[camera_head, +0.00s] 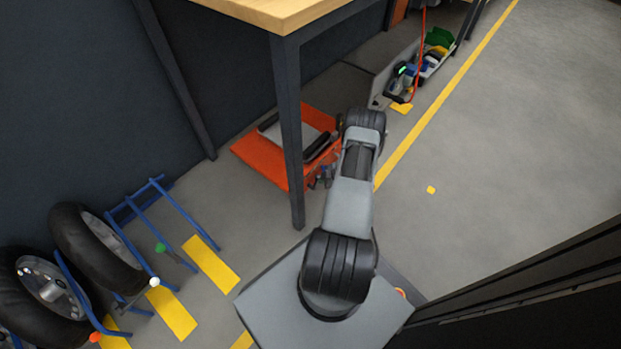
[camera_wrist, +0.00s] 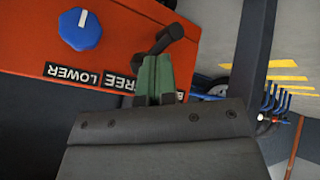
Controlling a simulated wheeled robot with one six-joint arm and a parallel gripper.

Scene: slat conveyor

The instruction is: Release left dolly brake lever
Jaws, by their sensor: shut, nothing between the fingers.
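In the wrist view an orange panel (camera_wrist: 40,35) carries a blue round knob (camera_wrist: 80,29) and black labels reading LOWER, FREE and a third, mostly hidden one starting with B. A black lever (camera_wrist: 166,38) with a thick grip stands just beyond my fingertips. My gripper (camera_wrist: 156,62) has green fingers, shut with nothing between them. The fingers overlap the lever's lower part in the picture; I cannot tell whether they touch it. In the head view the orange unit (camera_head: 249,153) lies low beneath the workbench, partly hidden by a leg and my arm.
The wood-topped workbench (camera_head: 268,12) has a dark leg (camera_head: 288,120) close to my arm. A blue rack (camera_head: 137,212) with large black-tyred wheels (camera_head: 88,243) stands at left. A bin of coloured items (camera_head: 437,50) is at the back. Open floor lies right of the yellow line.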

